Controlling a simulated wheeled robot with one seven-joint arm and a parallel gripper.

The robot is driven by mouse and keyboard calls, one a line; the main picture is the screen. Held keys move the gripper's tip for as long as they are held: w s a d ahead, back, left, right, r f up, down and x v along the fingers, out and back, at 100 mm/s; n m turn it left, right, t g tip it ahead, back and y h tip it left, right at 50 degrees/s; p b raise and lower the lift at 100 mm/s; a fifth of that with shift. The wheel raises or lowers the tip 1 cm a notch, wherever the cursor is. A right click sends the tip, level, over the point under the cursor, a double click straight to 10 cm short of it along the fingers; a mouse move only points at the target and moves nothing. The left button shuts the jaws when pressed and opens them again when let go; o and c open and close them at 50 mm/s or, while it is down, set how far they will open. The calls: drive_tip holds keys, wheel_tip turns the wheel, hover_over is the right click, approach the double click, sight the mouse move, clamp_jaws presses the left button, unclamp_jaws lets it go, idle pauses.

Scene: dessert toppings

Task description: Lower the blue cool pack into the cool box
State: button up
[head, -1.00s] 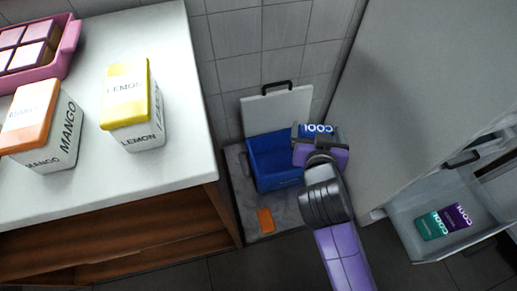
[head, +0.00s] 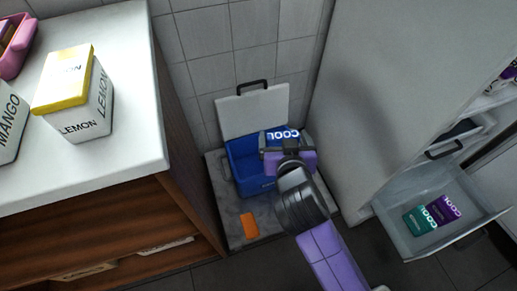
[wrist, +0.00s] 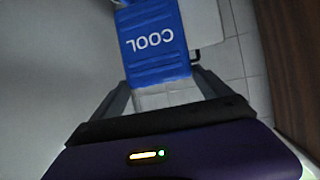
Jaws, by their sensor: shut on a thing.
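The blue cool pack (head: 283,135), marked COOL, is held in my gripper (head: 277,148), over the right part of the cool box. It also shows in the wrist view (wrist: 155,42), its near end between the two fingers (wrist: 163,93). The blue cool box (head: 240,160) stands on a grey slab by the tiled wall, its pale lid (head: 252,110) raised open at the back. My gripper hides the box's right side and part of its opening. I cannot tell whether the pack's lower end is below the rim.
An orange piece (head: 249,225) lies on the slab (head: 232,213) in front of the box. A white-topped counter (head: 120,165) stands left, with lemon (head: 80,100) and mango cartons. At right, an open drawer (head: 400,246) holds a teal pack (head: 420,220) and a purple pack (head: 443,208).

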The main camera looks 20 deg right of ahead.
drive_tip(key=shift+w, duration=0.15)
drive_tip(key=shift+w+a, duration=0.15)
drive_tip(key=shift+w, duration=0.1)
drive_tip(key=w+a+f+b, duration=0.3)
drive_tip(key=w+f+b, duration=0.2)
drive_tip(key=f, duration=0.1)
drive_tip(key=w+a+f+b, duration=0.2)
drive_tip(key=w+f+b, duration=0.4)
drive_tip(key=f, duration=0.1)
drive_tip(key=shift+w+a, duration=0.3)
drive_tip(key=shift+a, duration=0.1)
drive_tip(key=shift+w, duration=0.15)
drive_tip(key=shift+w+d, duration=0.25)
drive_tip(key=shift+w, duration=0.35)
drive_tip(key=shift+b, duration=0.35)
